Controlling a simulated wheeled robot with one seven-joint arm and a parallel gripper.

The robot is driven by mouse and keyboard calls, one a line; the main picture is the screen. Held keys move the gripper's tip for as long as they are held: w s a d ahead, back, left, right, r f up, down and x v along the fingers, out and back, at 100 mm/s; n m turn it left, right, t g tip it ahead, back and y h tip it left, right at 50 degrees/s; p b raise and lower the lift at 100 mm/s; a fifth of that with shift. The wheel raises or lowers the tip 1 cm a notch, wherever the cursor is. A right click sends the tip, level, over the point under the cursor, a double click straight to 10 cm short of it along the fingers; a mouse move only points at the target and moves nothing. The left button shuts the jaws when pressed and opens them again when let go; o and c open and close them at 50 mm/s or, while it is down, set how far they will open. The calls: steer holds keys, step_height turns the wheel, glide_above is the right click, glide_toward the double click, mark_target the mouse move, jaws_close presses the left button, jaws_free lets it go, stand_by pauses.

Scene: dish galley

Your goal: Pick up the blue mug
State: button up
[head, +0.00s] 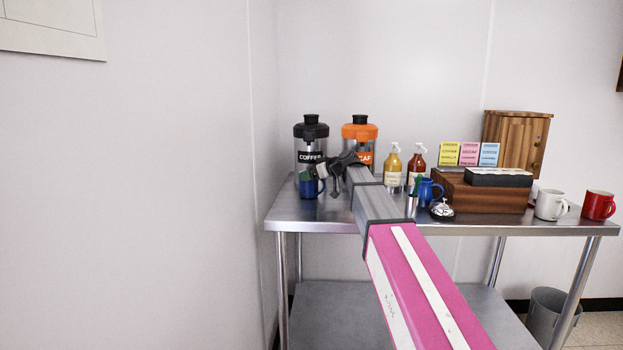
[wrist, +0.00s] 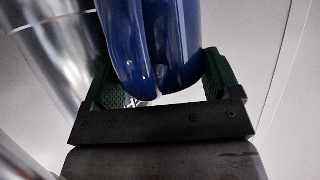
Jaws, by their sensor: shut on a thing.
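The blue mug (head: 308,188) is at the left end of the steel table, in front of the coffee dispenser. My gripper (head: 322,171) is at the mug's right side, its arm reaching in from the lower right. In the wrist view the mug (wrist: 150,35) fills the space between the green-padded fingers of my gripper (wrist: 160,78), which is shut on it. The mug's handle side faces the gripper. The mug looks upright in the head view. I cannot tell whether its base touches the table.
The coffee dispenser (head: 311,142) and an orange-topped dispenser (head: 360,133) stand close behind. Two pump bottles (head: 393,168), a blue jug (head: 430,190), a bell (head: 442,211), a wooden box (head: 485,196), a white mug (head: 550,204) and a red mug (head: 597,205) are to the right. A wall is at left.

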steer(key=s+a+r, duration=0.8)
steer(key=r, duration=0.2)
steer(key=shift+a+r, duration=0.15)
steer(key=shift+r, duration=0.2)
stand_by(0.7)
stand_by(3.0)
